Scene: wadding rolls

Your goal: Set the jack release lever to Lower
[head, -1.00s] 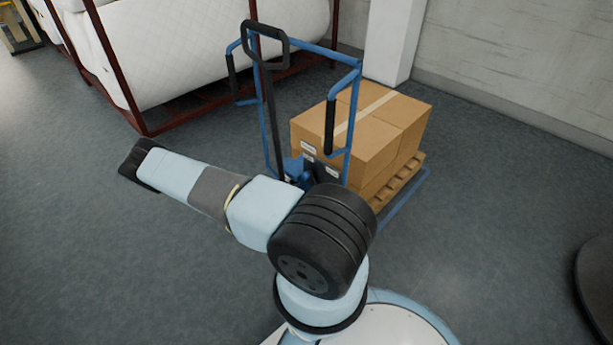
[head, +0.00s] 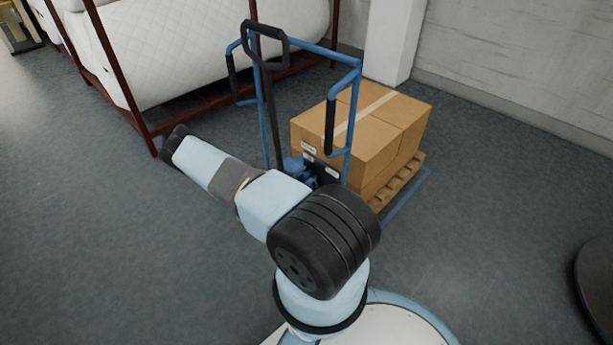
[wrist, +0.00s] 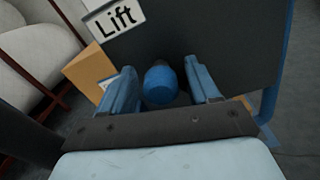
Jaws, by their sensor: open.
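The blue pallet jack (head: 350,118) stands upright in the head view, with a black plate (head: 327,174) low on its frame. In the wrist view, this dark plate (wrist: 225,40) fills the upper middle and carries a white "Lift" label (wrist: 115,17) at upper left. A rounded blue knob (wrist: 160,86), looking like the release lever's end, stands in front of the plate. My gripper (wrist: 163,84) is open, its two blue fingers on either side of the knob; contact cannot be told. A "Lower" label is not visible. My fingers cannot be made out in the head view.
Cardboard boxes (head: 375,130) sit on a wooden pallet (head: 410,175) behind the jack's frame. White rolls (head: 200,50) lie in a dark red rack (head: 120,75) at the upper left. The jack's black handle (head: 265,45) rises above its frame. Grey floor is clear at left.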

